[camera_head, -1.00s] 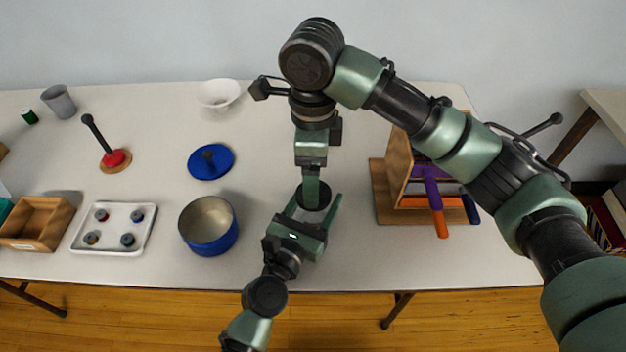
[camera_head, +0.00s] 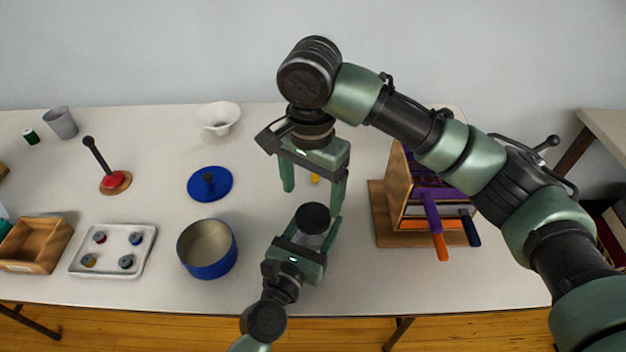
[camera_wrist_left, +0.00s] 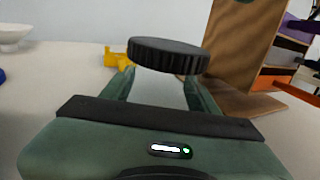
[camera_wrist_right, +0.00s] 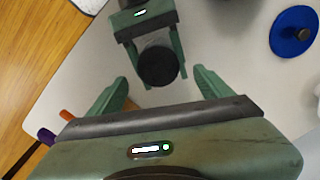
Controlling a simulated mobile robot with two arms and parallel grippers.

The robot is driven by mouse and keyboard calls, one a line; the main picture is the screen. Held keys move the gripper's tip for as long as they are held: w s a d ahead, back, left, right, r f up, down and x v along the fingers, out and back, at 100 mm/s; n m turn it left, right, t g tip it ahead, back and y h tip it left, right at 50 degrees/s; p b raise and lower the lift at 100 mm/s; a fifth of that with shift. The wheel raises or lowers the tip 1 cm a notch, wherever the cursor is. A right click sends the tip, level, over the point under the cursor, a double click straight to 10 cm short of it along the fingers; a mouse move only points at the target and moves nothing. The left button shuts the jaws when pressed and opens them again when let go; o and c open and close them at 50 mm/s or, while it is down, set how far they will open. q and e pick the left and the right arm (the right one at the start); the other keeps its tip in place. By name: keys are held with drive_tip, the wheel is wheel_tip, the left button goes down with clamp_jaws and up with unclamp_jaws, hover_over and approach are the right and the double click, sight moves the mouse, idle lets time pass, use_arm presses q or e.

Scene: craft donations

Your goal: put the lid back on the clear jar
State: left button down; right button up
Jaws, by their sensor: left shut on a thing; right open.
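The clear jar (camera_head: 309,240) is held between the fingers of my left gripper (camera_head: 318,238), which is shut on it. It also shows in the left wrist view (camera_wrist_left: 158,88). The black ridged lid (camera_head: 313,216) sits on top of the jar; in the left wrist view the lid (camera_wrist_left: 168,56) looks roughly level, and in the right wrist view it shows from above (camera_wrist_right: 158,66). I cannot tell how tightly it is on. My right gripper (camera_head: 313,192) is open and empty, just behind and above the lid, apart from it.
A blue pot (camera_head: 208,262) stands left of the jar, with its blue lid (camera_head: 210,184) behind it. A wooden rack (camera_head: 392,200) with coloured handles stands to the right. A small yellow thing (camera_wrist_left: 115,58) lies behind the jar. A white bowl (camera_head: 219,117) is farther back.

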drive_tip(key=n, duration=0.6)
drive_tip(key=shift+r+n, duration=0.2)
drive_tip(key=shift+n, duration=0.2)
drive_tip(key=n, duration=0.4)
drive_tip(key=shift+r, duration=0.1)
drive_tip(key=n, duration=0.4)
drive_tip(key=shift+r, duration=0.1)
drive_tip(key=n, duration=0.6)
drive_tip(key=shift+r+n, duration=0.2)
drive_tip(key=shift+n, duration=0.1)
drive_tip(key=n, duration=0.4)
drive_tip(key=shift+r, duration=0.15)
drive_tip(key=n, duration=0.6)
drive_tip(key=shift+r, duration=0.15)
drive_tip(key=n, duration=0.6)
drive_tip(key=shift+d+r, duration=0.1)
drive_tip(key=shift+r, duration=0.1)
drive_tip(key=n, duration=0.5)
drive_tip(key=shift+r, duration=0.1)
